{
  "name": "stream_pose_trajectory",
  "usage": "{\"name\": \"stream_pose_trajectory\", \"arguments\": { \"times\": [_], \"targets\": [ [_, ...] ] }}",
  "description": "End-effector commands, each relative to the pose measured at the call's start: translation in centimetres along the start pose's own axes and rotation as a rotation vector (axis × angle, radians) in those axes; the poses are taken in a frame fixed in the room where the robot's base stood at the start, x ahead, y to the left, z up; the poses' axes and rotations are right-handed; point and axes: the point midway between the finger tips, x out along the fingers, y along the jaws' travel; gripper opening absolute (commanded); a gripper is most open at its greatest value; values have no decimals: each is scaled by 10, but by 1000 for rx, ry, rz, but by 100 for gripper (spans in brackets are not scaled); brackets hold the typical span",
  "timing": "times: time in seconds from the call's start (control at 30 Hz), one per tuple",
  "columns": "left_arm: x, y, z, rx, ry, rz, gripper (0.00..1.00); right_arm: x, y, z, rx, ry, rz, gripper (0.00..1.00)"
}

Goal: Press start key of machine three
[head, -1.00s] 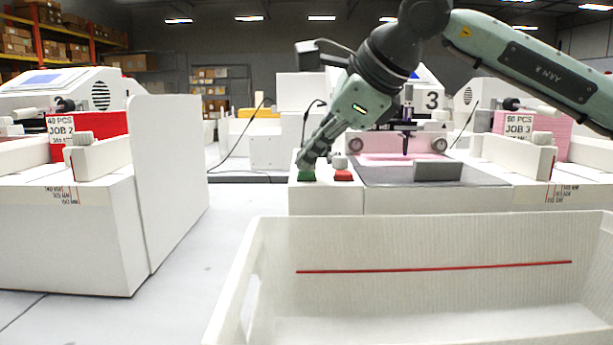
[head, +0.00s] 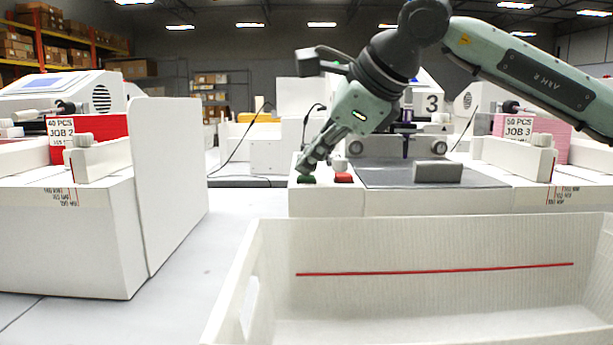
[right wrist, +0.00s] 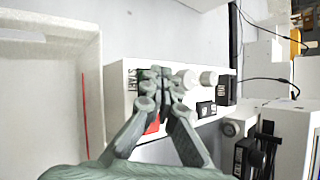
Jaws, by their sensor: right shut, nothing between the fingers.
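Machine three (head: 432,103) stands beyond the bin, with a "3" on its head. Its green key (head: 306,180) is at the front left of its top, beside a red key (head: 344,178). My right gripper (head: 302,168) is shut and empty, pointing down with its fingertips at the green key; they appear to touch it. In the right wrist view the shut fingertips (right wrist: 160,76) are beside the START label (right wrist: 131,82) and hide most of the green key. The red key (right wrist: 152,126) shows partly behind the fingers. My left gripper is out of view.
A white bin (head: 420,235) with a red line inside stands in front of the machine. A white round knob (head: 337,164) stands close to the fingers. A grey block (head: 437,172) lies on the grey bed. Job 2 machine (head: 70,235) is at left, a JOB 3 tray (head: 518,128) at right.

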Motion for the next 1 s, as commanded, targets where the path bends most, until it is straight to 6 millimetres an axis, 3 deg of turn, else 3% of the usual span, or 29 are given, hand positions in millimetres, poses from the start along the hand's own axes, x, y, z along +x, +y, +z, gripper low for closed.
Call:
{"name": "stream_pose_trajectory", "arguments": {
  "times": [1.0],
  "targets": [
    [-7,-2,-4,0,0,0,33,-10,-8,7,0,2,2,0]
  ]
}}
